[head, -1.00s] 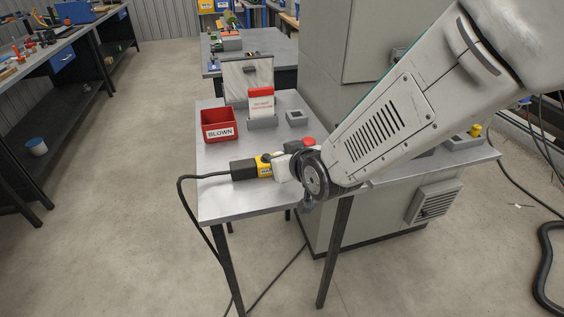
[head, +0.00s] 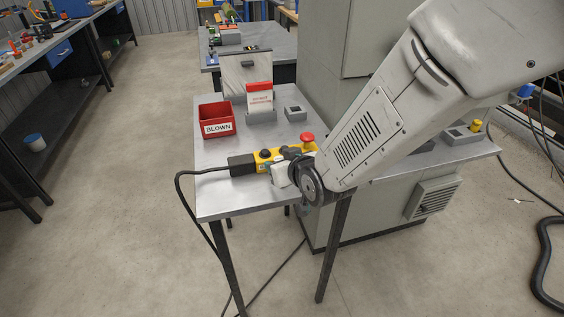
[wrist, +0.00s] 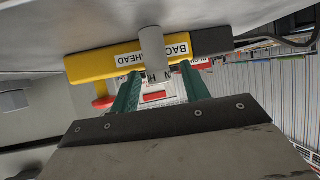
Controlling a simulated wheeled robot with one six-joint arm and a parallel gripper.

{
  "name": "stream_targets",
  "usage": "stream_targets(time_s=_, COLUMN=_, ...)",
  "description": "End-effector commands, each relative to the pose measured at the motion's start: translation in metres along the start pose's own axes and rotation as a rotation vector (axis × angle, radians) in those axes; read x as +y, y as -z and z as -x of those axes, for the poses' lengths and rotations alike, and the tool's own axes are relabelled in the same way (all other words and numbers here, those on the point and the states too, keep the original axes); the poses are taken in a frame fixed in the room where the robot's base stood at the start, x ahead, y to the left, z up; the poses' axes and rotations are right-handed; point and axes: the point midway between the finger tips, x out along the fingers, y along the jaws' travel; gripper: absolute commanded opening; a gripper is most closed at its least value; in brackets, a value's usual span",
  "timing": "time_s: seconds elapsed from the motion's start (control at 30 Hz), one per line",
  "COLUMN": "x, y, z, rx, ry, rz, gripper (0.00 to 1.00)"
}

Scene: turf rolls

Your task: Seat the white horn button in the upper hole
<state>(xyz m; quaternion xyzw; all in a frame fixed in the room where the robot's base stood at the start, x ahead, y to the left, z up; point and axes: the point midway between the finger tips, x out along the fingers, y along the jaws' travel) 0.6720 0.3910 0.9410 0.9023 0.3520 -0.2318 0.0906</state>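The yellow control pendant (head: 290,153) lies on the metal table, with a red mushroom button (head: 307,137) at its right end. A dark round spot (head: 263,153) shows on its top face; I cannot tell whether it is a hole. In the wrist view the pendant (wrist: 95,64) crosses behind my fingertips, with "BACK" and "AHEAD" labels. My arm hides the fingertips in the head view.
A red "BLOWN" bin (head: 217,120), a red-and-white sign (head: 259,97) and a grey socket box (head: 296,113) stand behind the pendant. A black cable (head: 205,174) leaves its left end. The front left tabletop (head: 225,200) is clear.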

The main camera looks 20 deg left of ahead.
Motion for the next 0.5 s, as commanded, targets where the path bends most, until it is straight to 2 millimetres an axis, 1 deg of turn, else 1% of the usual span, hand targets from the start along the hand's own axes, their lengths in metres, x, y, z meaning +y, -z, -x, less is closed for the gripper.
stream_targets(time_s=0.17, x=0.000, y=0.004, z=0.002, rx=0.001, ry=0.000, rz=0.000, gripper=0.46)
stream_targets(time_s=0.27, x=0.000, y=0.003, z=0.013, rx=0.000, ry=0.000, rz=0.000, gripper=0.46)
stream_targets(time_s=0.37, x=0.000, y=0.004, z=0.031, rx=0.002, ry=0.000, rz=0.000, gripper=0.46)
stream_targets(time_s=0.5, x=0.000, y=0.004, z=0.061, rx=0.004, ry=0.001, rz=0.001, gripper=0.46)
